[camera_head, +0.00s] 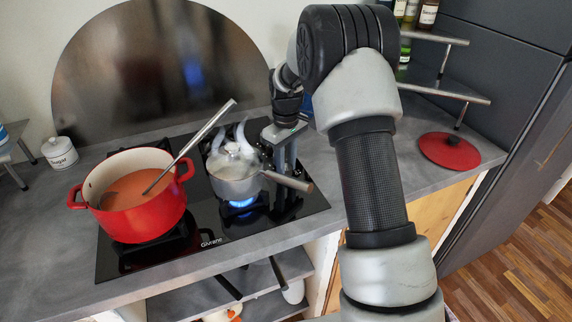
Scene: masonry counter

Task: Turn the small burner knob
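The black gas hob (225,241) is set into the grey counter. A blue flame (242,203) burns under a small steel saucepan (234,185), which steams. The saucepan's handle (288,181) points right. My gripper (286,172) points down over the right side of the hob, behind the saucepan handle. Its two grey fingers show side by side, but their tips are partly hidden, so the gap between them is unclear. Dark shapes show on the hob beneath the gripper; I cannot make out the small burner knob among them.
A red pot (139,215) of orange soup with a ladle (197,138) stands at the hob's left. A red lid (449,151) lies on the counter at right, below shelves (440,84) with bottles. A white sugar jar (60,153) is at left. Counter around the lid is clear.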

